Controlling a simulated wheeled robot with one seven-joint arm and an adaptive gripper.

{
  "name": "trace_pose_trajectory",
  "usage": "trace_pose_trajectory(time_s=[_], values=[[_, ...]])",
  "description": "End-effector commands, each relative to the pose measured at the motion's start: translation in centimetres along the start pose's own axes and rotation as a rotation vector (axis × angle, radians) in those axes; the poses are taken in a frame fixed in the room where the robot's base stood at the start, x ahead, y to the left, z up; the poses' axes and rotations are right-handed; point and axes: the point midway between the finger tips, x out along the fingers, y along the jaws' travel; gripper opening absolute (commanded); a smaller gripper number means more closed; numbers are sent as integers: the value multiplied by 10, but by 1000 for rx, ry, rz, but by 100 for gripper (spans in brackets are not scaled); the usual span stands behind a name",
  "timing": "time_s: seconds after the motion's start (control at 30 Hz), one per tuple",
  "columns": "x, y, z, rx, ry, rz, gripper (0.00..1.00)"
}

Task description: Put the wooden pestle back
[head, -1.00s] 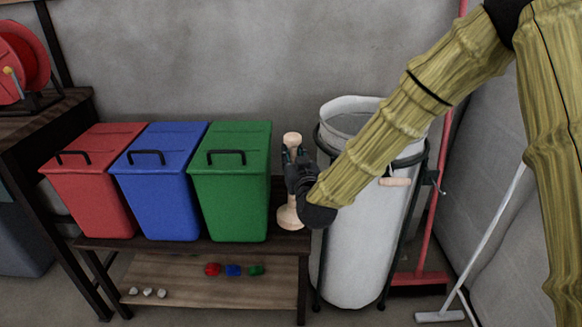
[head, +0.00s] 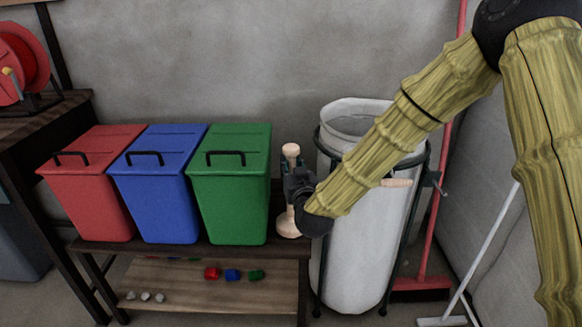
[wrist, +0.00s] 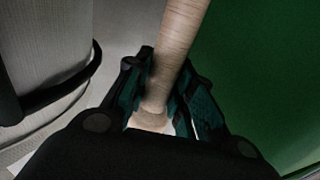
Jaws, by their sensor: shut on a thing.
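The wooden pestle (head: 290,152) is pale wood and stands upright at the right end of the bench, just right of the green bin. Its top knob shows above my gripper (head: 291,174) and its wide foot (head: 287,226) shows below, at the bench top. My gripper is shut on the pestle's shaft. In the wrist view, the shaft (wrist: 178,50) runs between the two fingers of my gripper (wrist: 160,85). My gripper hides the middle of the pestle in the head view. I cannot tell whether the foot touches the bench.
Red (head: 90,195), blue (head: 160,195) and green (head: 232,190) lidded bins stand on the bench (head: 200,250), left of the pestle. A tall white bag (head: 350,265) in a black frame stands close on the right. Small coloured blocks (head: 232,274) lie on the lower shelf.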

Motion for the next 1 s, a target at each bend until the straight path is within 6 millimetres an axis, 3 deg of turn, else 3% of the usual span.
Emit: trace_pose_trajectory(time_s=[0.07, 0.1, 0.2, 0.63, 0.77, 1.0], values=[[0, 0, 0, 0, 2, 0, 0], [0, 0, 2, 0, -1, 0, 26], [0, 0, 2, 0, -1, 0, 44], [-4, 0, 0, 0, -1, -1, 46], [-19, 0, -1, 0, -2, -1, 46], [-63, 0, -1, 0, -4, -1, 46]])
